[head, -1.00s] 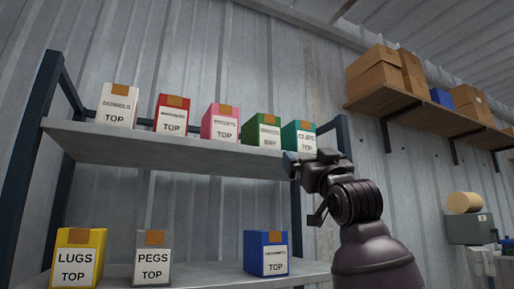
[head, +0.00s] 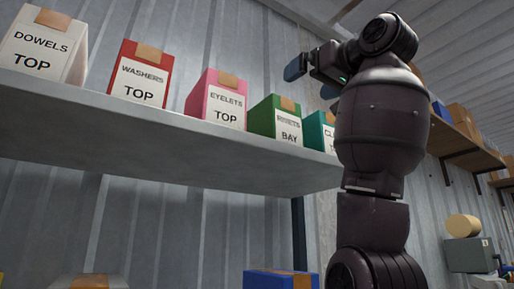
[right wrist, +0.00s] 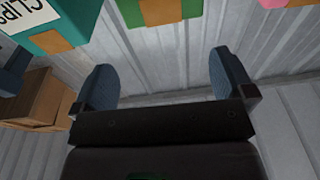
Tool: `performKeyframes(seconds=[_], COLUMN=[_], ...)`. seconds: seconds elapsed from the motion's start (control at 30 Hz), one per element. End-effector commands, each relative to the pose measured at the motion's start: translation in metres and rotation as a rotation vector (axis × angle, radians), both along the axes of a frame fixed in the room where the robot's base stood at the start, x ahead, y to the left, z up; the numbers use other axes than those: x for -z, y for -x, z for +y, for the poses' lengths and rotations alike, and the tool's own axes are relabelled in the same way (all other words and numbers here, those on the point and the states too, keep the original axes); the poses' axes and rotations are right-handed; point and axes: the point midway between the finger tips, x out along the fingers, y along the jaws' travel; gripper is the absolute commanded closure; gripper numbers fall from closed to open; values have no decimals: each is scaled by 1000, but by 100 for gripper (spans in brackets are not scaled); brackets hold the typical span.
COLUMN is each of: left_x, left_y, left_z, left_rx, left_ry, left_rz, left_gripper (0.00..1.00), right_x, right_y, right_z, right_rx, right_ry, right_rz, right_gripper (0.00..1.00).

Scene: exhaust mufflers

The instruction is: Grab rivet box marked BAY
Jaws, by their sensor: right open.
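The green rivet box (head: 275,119), labelled RIVETS BAY, stands upright on the grey upper shelf (head: 150,143), between the pink EYELETS box and the teal CLIPS box. In the right wrist view the green box (right wrist: 160,12) shows at the top edge, with its brown tape patch, ahead of and between the fingers. My right gripper (head: 312,77) is raised above the shelf, up and to the right of the green box, apart from it. In the right wrist view my right gripper (right wrist: 163,82) is open and empty. My left gripper is not in view.
The teal CLIPS box (head: 318,131) and pink EYELETS box (head: 214,98) stand close on either side. A red WASHERS box (head: 141,75) and white DOWELS box (head: 45,45) are further left. A blue box (head: 270,279) is below. Brown cartons (head: 459,117) stand on the right wall shelf.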

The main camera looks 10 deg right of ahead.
Motion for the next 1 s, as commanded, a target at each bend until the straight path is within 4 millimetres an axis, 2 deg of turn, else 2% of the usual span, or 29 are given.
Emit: performKeyframes(seconds=[0.13,0.27,0.43,0.7,0.87,1.0], left_x=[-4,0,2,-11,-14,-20], left_y=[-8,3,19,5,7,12], left_z=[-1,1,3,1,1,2], left_rx=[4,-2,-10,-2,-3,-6], left_ry=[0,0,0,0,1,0], left_rz=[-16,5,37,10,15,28], left_gripper=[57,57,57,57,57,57], right_x=[18,23,23,23,25,27], right_y=[-1,-5,-27,-52,-62,-81], right_z=[4,6,15,25,29,37], right_rx=[-15,-16,-18,-16,-16,-18], right_ry=[48,63,64,63,63,63], right_rz=[101,134,138,134,135,136], right_gripper=[0,0,0,0,0,0])
